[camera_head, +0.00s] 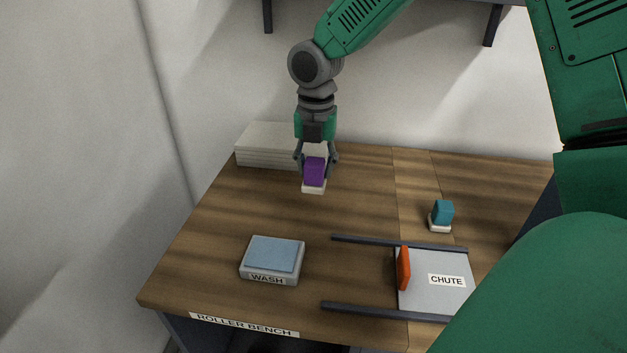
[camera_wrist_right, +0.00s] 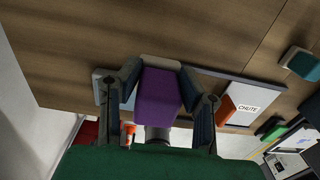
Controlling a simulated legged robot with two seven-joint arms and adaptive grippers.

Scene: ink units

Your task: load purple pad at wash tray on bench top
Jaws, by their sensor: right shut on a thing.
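The purple pad (camera_head: 314,170) is a small purple block on an off-white base (camera_head: 314,188). My right gripper (camera_head: 316,160) is shut on it, with one finger on each side. The right wrist view shows the purple pad (camera_wrist_right: 158,97) between the two fingers (camera_wrist_right: 160,100). I cannot tell for sure whether its base touches the bench top (camera_head: 220,222) or hangs just above it. The wash tray (camera_head: 259,277), grey with a light-blue top and a WASH label, sits at the front left of the bench, nearer than the pad and apart from it. My left gripper is not in view.
A teal block (camera_head: 443,212) on a white base stands at the right. A grey CHUTE plate (camera_head: 425,272) with an orange flap (camera_head: 403,268) lies between two dark rails (camera_head: 390,242). A pale stack (camera_head: 265,148) is at the back left. Bare wood separates gripper and tray.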

